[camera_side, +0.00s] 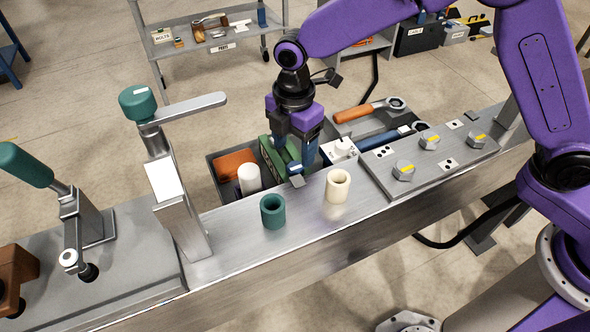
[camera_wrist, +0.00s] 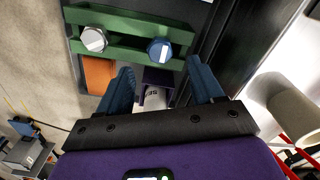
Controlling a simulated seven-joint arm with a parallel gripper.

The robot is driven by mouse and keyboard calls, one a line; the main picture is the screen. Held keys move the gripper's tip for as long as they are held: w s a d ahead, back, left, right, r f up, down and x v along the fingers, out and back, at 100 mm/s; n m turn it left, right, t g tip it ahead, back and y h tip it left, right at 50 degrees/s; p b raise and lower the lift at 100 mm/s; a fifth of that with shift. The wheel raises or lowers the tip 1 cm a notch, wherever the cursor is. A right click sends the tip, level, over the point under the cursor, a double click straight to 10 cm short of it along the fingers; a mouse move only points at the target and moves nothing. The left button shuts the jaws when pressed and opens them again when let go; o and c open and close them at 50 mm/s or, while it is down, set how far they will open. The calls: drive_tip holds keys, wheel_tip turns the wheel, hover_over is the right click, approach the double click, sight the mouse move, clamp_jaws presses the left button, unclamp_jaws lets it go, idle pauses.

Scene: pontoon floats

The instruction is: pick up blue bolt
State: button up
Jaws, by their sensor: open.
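The blue bolt (camera_wrist: 159,50) shows its hexagonal head in the wrist view, set in a green rack (camera_wrist: 125,49). A silver bolt (camera_wrist: 94,38) sits in the same rack to its left. My gripper (camera_wrist: 160,66) is open, with its two blue fingers apart and nothing between them. In the wrist view the blue head lies just beyond the fingertips, between their lines. In the side view my gripper (camera_side: 296,158) points down beside the green rack (camera_side: 268,156); the blue bolt cannot be made out clearly there.
A grey bin (camera_side: 224,192) holds the rack, an orange block (camera_side: 235,164) and a white cylinder (camera_side: 249,179). On the metal beam stand a green ring (camera_side: 273,211) and a cream ring (camera_side: 338,186). A plate with hex bolts (camera_side: 430,155) lies right; a green-handled clamp (camera_side: 140,104) stands left.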

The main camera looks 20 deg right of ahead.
sight(295, 166)
wheel_tip(295, 166, down, 5)
drive_tip(key=shift+d+r, duration=0.1)
clamp_jaws()
idle(0.3)
wheel_tip(295, 166, up, 11)
drive_tip(key=s+r+n, duration=0.1)
drive_tip(key=s+r, duration=1.3)
drive_tip(key=shift+d+n, duration=0.3)
drive_tip(key=shift+d, duration=0.1)
drive_tip(key=shift+r, duration=0.1)
